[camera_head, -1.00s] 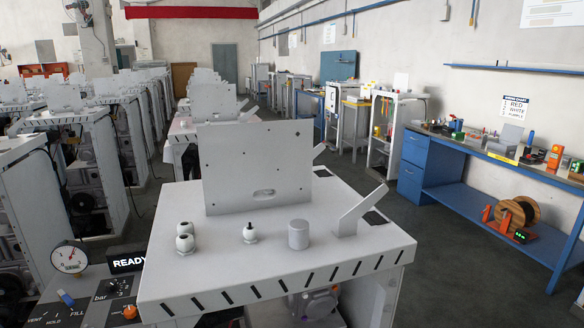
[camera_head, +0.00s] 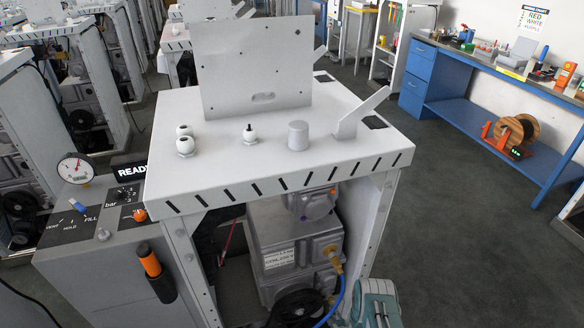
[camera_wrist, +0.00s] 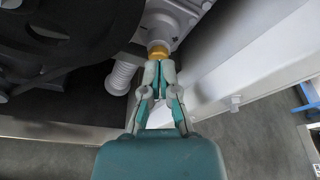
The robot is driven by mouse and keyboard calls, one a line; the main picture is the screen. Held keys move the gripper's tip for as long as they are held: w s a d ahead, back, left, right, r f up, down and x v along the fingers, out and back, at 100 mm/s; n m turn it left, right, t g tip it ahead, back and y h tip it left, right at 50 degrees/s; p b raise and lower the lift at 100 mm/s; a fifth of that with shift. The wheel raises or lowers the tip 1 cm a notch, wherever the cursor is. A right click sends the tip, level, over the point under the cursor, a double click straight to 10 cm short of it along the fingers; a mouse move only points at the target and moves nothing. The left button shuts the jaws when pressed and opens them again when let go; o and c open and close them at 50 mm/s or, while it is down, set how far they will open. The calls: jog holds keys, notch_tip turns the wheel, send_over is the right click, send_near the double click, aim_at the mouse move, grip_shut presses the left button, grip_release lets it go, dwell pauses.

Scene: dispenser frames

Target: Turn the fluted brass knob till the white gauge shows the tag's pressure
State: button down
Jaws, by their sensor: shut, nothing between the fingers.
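A white round gauge (camera_head: 76,168) stands at the left on the grey control panel; its scale is too small to read. A brass part (camera_head: 333,256) sits on the grey machine under the white table, with a blue hose below it. In the wrist view a brass part (camera_wrist: 157,50) lies just beyond my fingertips; I cannot tell whether it is fluted or touched. My gripper (camera_wrist: 159,74) is shut and empty. Its teal and white body (camera_head: 376,303) shows at the lower edge of the head view. I cannot pick out the tag for certain.
The white slotted table (camera_head: 250,183) overhangs the machine, with a leg (camera_head: 375,225) right of the brass part.

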aim_at(327, 295)
jog(key=shift+f+v, duration=0.2)
jog(key=shift+v, duration=0.8)
jog(key=shift+s+d, duration=0.1)
jog(key=shift+a+r+x, duration=0.15)
jog(key=shift+x, duration=0.8)
jog(key=shift+a+r+x, duration=0.15)
jog(key=shift+x, duration=0.85)
jog(key=shift+a+r+x, duration=0.15)
jog(key=shift+a+x, duration=0.05)
jog(key=shift+x, duration=0.75)
jog(key=shift+d+f, duration=0.15)
jog(key=shift+f, duration=0.15)
jog(key=shift+r, duration=0.1)
